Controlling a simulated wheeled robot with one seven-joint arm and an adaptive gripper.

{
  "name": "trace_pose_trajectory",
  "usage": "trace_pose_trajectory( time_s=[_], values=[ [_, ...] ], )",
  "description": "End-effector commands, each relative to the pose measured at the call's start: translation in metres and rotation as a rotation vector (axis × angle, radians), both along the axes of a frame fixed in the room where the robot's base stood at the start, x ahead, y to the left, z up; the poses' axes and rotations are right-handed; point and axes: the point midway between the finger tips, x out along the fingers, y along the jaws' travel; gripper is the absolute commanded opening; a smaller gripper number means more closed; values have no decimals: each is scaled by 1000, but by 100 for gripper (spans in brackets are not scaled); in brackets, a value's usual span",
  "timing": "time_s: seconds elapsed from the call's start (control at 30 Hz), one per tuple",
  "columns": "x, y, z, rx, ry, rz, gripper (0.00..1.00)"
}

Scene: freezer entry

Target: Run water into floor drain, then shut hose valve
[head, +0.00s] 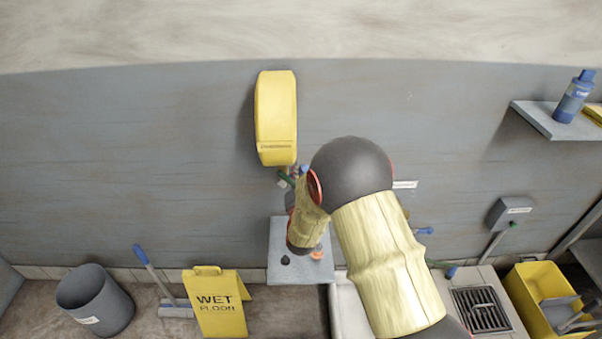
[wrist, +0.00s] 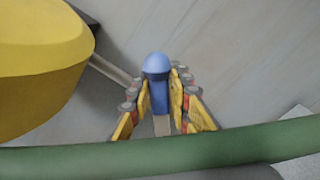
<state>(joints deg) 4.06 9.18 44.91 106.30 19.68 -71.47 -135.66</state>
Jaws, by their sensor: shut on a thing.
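A yellow hose reel (head: 276,115) hangs on the grey wall; its rounded body also shows at the left of the wrist view (wrist: 40,60). Below it, a blue valve handle (head: 304,169) shows beside my gripper (head: 293,188), which my arm partly hides. In the wrist view my gripper (wrist: 160,98) has its yellow fingers closed on the blue handle (wrist: 157,68), its round end pointing up. A green hose (wrist: 160,160) crosses in front of the fingers. The grated floor drain (head: 482,310) is at the lower right. I cannot make out water there.
A pale ledge (head: 284,232) is under my wrist. A grey bin (head: 95,300), a squeegee (head: 155,280) and a yellow wet-floor sign (head: 215,302) stand at the left. A yellow bucket (head: 528,288) is right of the drain. A wall shelf (head: 555,122) holds a blue bottle (head: 573,98).

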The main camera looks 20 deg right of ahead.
Motion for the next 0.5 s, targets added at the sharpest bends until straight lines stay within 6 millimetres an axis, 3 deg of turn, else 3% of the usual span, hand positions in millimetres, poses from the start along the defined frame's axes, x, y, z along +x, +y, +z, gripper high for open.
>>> trace_pose_trajectory(
  time_s=[0.5],
  values=[
    [0, 4, 2, -94, 47, -2, 0]
  ],
)
